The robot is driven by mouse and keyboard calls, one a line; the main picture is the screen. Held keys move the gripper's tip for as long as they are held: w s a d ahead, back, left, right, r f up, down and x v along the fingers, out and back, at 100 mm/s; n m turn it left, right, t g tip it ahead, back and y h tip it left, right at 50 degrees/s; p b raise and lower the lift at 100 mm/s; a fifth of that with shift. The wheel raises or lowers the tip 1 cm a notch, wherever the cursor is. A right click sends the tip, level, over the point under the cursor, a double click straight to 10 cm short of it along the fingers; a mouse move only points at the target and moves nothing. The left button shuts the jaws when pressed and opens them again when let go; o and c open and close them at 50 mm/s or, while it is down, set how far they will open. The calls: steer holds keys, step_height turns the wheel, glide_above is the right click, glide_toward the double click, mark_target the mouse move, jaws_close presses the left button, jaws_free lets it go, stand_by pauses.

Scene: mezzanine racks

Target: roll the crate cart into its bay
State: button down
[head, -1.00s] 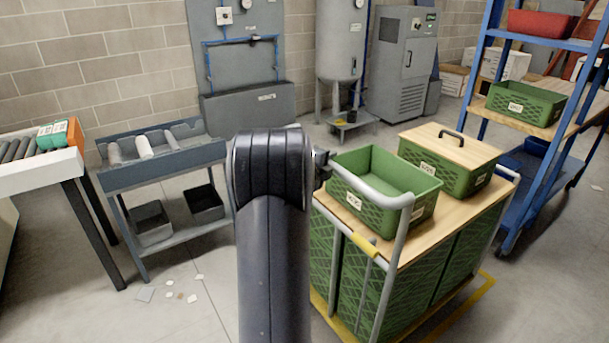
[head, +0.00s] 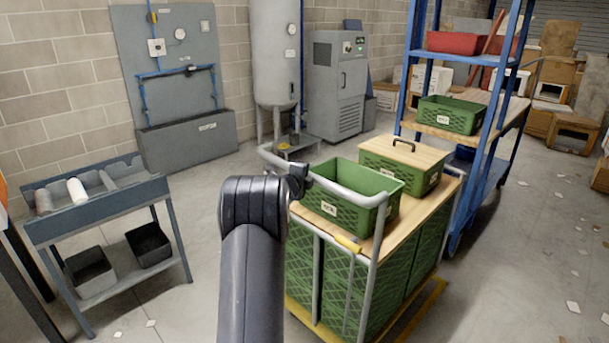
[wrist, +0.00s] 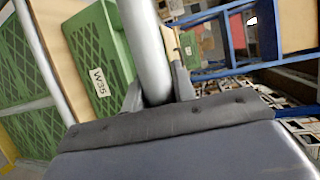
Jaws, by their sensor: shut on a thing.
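The crate cart (head: 447,195) stands right of centre in the head view. It has a wooden top, grey tube rails and green crates (head: 400,265) below. An open green crate (head: 340,212) and a green crate with a wooden lid (head: 425,152) and black handle sit on top. My gripper (head: 300,178) is at the cart's near left upper rail, its fingers partly hidden. In the wrist view my gripper (wrist: 158,98) is shut around a grey tube (wrist: 147,50) of the cart. A yellow edge (head: 430,300) shows at the cart's foot; I cannot make out the bay.
A blue rack (head: 403,75) with a red bin and a green crate stands close beyond the cart's right side. A tank (head: 277,60) and a grey cabinet (head: 335,85) stand behind. A grey stand (head: 95,200) is at left. Floor lies clear between stand and cart.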

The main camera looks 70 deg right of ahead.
steer(key=shift+r, duration=0.35)
steer(key=c, duration=1.4)
jaws_free()
steer(key=shift+c, duration=0.2)
steer(key=shift+o, duration=1.4)
steer(key=shift+f, duration=0.2)
steer(key=shift+a, duration=0.1)
steer(key=b+v, duration=0.2)
steer(key=v, duration=0.8)
steer(key=shift+a, duration=0.35)
steer(key=shift+d+r, duration=0.1)
steer(key=p+x, duration=0.2)
steer(key=x, duration=0.8)
steer(key=shift+d, duration=0.3)
steer(key=shift+w+a, duration=0.1)
steer(key=shift+a, duration=0.05)
